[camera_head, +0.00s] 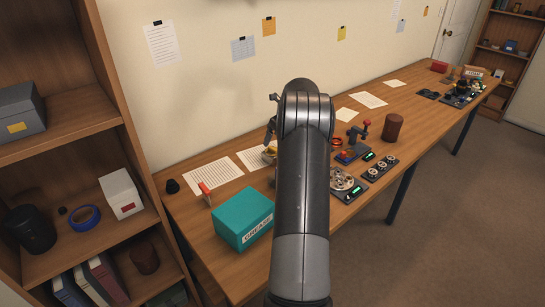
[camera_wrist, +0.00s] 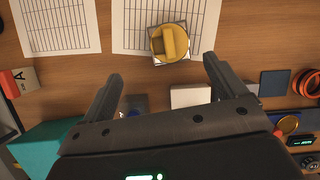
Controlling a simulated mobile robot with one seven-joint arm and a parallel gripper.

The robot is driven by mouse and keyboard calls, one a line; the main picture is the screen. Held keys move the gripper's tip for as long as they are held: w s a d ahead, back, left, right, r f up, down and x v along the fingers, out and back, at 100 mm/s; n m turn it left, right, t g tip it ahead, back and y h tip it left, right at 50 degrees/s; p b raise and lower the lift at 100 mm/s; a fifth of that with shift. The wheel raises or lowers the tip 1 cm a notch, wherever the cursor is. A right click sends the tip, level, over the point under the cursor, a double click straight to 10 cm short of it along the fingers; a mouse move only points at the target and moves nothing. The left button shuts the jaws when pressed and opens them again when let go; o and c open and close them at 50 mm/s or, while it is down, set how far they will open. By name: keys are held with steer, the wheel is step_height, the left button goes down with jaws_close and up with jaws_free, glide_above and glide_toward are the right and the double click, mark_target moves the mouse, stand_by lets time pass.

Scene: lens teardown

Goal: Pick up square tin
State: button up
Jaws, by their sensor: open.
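A small square, silvery tin (camera_wrist: 186,56) with a round yellow top piece lies on the edge of a printed sheet, in the upper middle of the wrist view. In the head view the tin (camera_head: 269,151) is partly hidden behind my arm. My gripper (camera_wrist: 162,70) is open and empty, its two fingers spread to either side below the tin in the wrist view. The tin is apart from both fingers. In the head view my gripper is mostly hidden by my arm.
A teal grease box (camera_head: 243,219) stands near the table's front edge. A white block (camera_wrist: 190,96) lies between the fingers in the wrist view. A red-topped item (camera_head: 205,190) stands left of the tin. Parts and a brown cylinder (camera_head: 393,127) stand to the right. Printed sheets (camera_wrist: 55,25) lie flat.

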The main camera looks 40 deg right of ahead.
mark_target(273, 148)
steer(key=shift+m, duration=0.4)
steer(key=x, duration=0.3)
steer(key=d+x, duration=0.1)
steer(key=x, duration=0.2)
steer(key=shift+d+f, duration=0.2)
steer(key=shift+f, duration=0.25)
steer(key=shift+w+x, duration=0.1)
steer(key=shift+x, duration=1.15)
steer(key=shift+w+x, duration=0.15)
steer(key=shift+x, duration=1.1)
steer(key=shift+r, duration=0.1)
steer(key=shift+c, duration=0.4)
steer(key=c, duration=1)
